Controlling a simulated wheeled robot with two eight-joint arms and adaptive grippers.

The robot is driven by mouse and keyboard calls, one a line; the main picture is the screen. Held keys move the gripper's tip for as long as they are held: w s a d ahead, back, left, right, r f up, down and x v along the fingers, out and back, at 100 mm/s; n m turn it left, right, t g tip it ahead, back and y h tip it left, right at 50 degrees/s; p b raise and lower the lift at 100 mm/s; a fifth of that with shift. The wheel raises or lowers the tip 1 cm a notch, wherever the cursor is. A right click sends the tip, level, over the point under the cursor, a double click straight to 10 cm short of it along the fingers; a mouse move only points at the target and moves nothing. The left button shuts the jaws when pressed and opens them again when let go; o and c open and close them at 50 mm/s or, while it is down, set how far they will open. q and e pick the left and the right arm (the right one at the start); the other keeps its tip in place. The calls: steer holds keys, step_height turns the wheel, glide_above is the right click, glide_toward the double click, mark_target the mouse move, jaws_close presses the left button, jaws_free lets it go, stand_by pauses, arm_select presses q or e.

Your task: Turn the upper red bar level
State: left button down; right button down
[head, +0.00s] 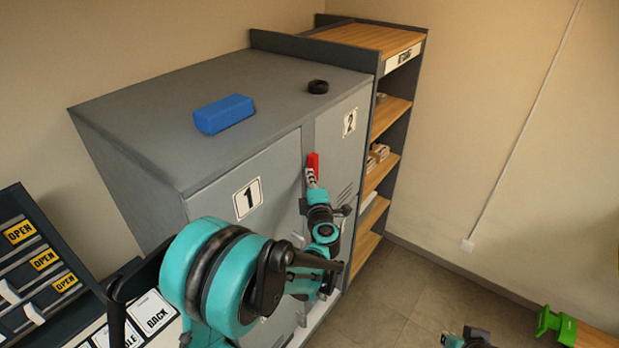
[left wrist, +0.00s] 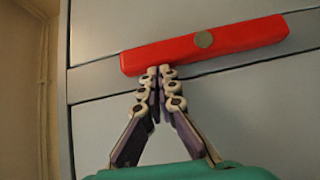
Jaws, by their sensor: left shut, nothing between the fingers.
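The upper red bar (head: 314,164) stands about upright on the grey locker front, near the seam between doors 1 and 2. In the left wrist view the red bar (left wrist: 245,38) runs roughly along the door seam and has a round grey pivot near its middle. My left gripper (head: 311,178) is shut with nothing between its fingers. In the left wrist view its fingertips (left wrist: 160,70) are at the bar's long edge, left of the pivot; I cannot tell whether they touch it. A teal and dark part at the bottom right of the head view may be my right gripper (head: 466,339).
A blue block (head: 224,114) and a black ring (head: 318,87) lie on the locker top (head: 270,92). A wooden shelf unit (head: 390,112) stands right of the lockers. A rack with OPEN labels (head: 40,262) is at left.

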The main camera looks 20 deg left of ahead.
mark_target(318, 165)
arm_select(q)
steer(key=shift+w+d+r, duration=0.1)
steer(key=shift+w+r, duration=0.05)
steer(key=shift+r, duration=0.1)
steer(key=w+m+g+p, duration=0.1)
steer(key=r+m+g+p, duration=0.1)
steer(key=shift+w+d+g+h, duration=0.3)
steer(key=shift+w+d, duration=0.05)
steer(key=w+m+g, duration=0.2)
steer(key=shift+w+d+g+p, duration=0.1)
steer(key=shift+d+g+p, duration=0.25)
steer(key=shift+g, duration=0.05)
steer(key=w+d+f+m+g+y, duration=0.1)
steer(key=w+d+f+m+g, duration=0.1)
steer(key=w+f+m+g, duration=0.1)
steer(key=w+m+g, duration=0.1)
steer(key=w+g, duration=0.1)
steer(key=g, duration=0.1)
steer(key=shift+w+g, duration=0.2)
steer(key=shift+g, duration=0.2)
stand_by(0.6)
